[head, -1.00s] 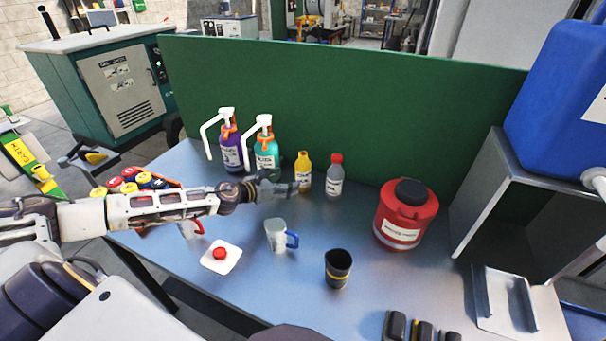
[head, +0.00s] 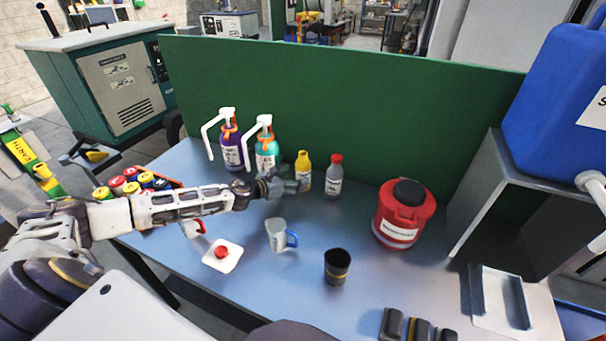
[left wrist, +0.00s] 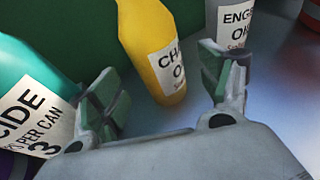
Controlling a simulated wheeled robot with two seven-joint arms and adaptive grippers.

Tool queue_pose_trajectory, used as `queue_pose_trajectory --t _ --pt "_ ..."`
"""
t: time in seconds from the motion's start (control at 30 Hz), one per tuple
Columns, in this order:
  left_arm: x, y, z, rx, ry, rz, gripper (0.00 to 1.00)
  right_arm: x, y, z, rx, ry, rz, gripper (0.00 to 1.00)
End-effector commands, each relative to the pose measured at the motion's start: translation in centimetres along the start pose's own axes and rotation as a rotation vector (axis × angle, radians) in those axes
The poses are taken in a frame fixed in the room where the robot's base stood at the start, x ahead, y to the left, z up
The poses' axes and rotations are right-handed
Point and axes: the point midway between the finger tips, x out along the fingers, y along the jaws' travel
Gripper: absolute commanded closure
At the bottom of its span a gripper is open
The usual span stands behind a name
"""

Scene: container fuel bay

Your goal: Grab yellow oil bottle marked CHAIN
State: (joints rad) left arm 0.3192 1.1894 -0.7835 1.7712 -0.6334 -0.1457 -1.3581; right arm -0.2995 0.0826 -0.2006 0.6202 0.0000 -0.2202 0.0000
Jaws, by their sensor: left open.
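The yellow oil bottle (head: 304,172) stands upright on the blue-grey bench in front of the green panel. In the left wrist view the yellow bottle (left wrist: 152,50) has a white label, partly readable as "CHA… O…". My left gripper (head: 290,186) is open and empty, just left of the yellow bottle. In the left wrist view the fingers of my left gripper (left wrist: 165,100) are spread, with the bottle ahead between them and apart from both. The bottle's top is cut off in that view. My right gripper is not in view.
A grey bottle with a red cap (head: 334,178) stands close right of the yellow one. A teal pump bottle (head: 266,155) and a purple one (head: 231,150) stand left. A red canister (head: 404,215), clear jug (head: 275,234) and black cup (head: 337,268) share the bench.

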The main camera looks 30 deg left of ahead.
Motion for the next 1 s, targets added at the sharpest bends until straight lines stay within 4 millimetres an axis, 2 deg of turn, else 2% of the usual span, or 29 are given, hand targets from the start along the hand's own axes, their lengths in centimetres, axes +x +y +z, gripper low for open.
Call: queue_pose_trajectory --t 0.47,1.0 --pt "0.4 0.0 0.1 -0.002 0.0 0.0 0.22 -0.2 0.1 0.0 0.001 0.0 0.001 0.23" --pt "4.1 0.1 0.3 -0.002 0.0 0.0 0.22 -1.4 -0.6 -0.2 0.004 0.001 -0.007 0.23"
